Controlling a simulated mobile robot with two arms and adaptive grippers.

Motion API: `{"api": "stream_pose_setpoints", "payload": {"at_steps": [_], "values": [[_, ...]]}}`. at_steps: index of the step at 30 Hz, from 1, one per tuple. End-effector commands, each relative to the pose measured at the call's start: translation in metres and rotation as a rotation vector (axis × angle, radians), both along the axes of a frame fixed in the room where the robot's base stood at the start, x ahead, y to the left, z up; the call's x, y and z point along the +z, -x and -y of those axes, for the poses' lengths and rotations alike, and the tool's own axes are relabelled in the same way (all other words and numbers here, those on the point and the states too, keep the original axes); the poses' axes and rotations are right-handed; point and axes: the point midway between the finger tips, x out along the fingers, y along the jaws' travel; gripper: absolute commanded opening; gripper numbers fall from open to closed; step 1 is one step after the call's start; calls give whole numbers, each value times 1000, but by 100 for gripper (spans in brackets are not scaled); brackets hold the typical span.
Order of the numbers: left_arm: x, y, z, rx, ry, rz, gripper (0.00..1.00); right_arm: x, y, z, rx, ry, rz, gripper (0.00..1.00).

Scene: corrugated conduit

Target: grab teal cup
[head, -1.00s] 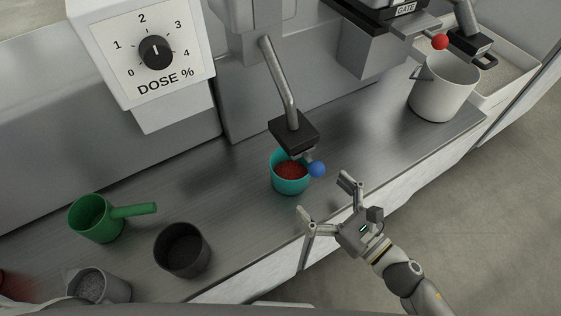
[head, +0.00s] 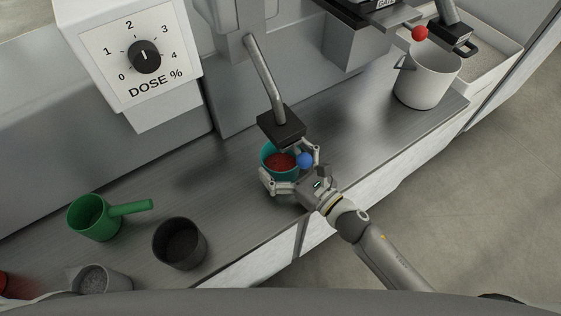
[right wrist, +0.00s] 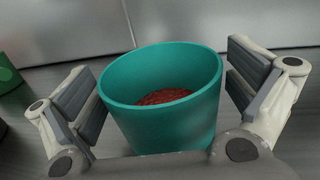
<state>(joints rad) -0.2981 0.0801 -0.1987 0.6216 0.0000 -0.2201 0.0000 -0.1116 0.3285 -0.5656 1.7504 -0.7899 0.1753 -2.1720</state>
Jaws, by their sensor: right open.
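The teal cup (head: 267,152) stands upright on the metal counter below a dark spout block, with red granular contents inside. It also fills the middle of the right wrist view (right wrist: 165,110). My right gripper (head: 291,168) is open, with one finger on each side of the cup. In the right wrist view its pads (right wrist: 165,92) show gaps to the cup wall on both sides. The gripper hides part of the cup's near side in the head view. My left gripper is not in view.
A blue ball knob (head: 305,160) hangs close above my right gripper. The spout block (head: 281,126) is just over the cup. A green handled cup (head: 93,220), a dark cup (head: 181,245) and a grey scoop (head: 103,279) stand left. A white pot (head: 427,82) stands right.

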Motion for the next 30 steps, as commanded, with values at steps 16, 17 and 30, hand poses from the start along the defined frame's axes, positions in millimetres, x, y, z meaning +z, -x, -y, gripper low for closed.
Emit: {"api": "stream_pose_setpoints", "payload": {"at_steps": [16,17,30], "values": [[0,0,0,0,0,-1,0,-1,0,0,0,0,-1,58],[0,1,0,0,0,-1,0,0,0,0,0,0,0,58],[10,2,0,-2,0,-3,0,12,0,0,0,-1,-1,58]]}}
